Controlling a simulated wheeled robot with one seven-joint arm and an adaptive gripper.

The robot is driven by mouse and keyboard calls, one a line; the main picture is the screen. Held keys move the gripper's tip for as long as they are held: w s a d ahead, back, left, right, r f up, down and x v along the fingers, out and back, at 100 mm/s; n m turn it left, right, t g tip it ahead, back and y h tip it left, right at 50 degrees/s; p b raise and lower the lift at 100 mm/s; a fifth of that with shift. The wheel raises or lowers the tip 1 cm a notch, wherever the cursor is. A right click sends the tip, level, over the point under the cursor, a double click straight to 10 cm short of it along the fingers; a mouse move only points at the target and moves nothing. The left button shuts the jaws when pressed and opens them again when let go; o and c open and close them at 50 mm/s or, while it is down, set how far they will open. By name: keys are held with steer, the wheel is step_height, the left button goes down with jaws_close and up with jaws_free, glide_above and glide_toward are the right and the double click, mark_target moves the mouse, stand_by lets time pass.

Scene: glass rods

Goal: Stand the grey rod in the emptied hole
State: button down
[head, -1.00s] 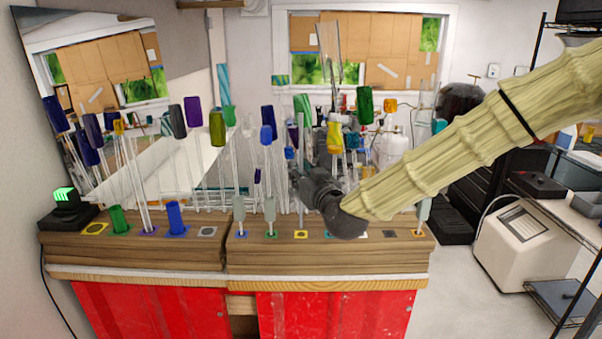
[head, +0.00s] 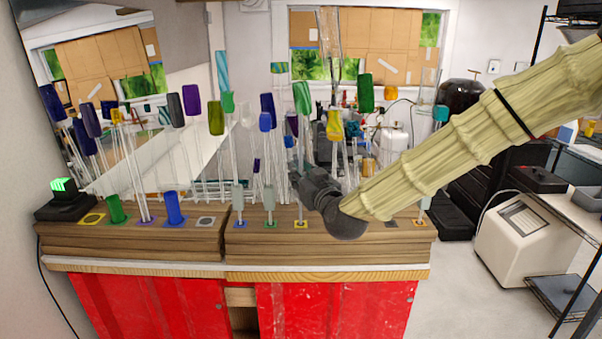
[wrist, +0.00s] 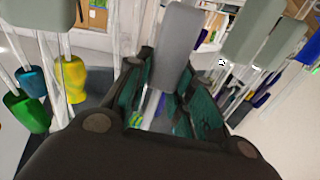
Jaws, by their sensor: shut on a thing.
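In the wrist view, a grey block (wrist: 176,42) tops a clear glass rod (wrist: 151,108) that runs down between the fingers. My gripper (head: 297,178) is shut on this grey rod. In the head view, my gripper is above the right wooden stand (head: 330,243), among the standing rods, and I cannot clearly pick out the held rod there. A yellow-marked hole (head: 300,224) lies below the fingers; whether a rod enters it is unclear. A grey-marked hole (head: 205,221) on the left stand (head: 130,243) has no rod in it.
Glass rods with coloured blocks crowd close around my gripper, including a green (head: 302,98) and a yellow one (head: 334,125). A black box (head: 62,203) sits at the far left. A mirror stands behind the left stand.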

steer(key=shift+f+b, duration=1.2)
steer(key=shift+f, duration=0.7)
steer(key=c, duration=1.1)
jaws_free()
steer(key=shift+c, duration=0.2)
steer(key=shift+s, duration=0.1)
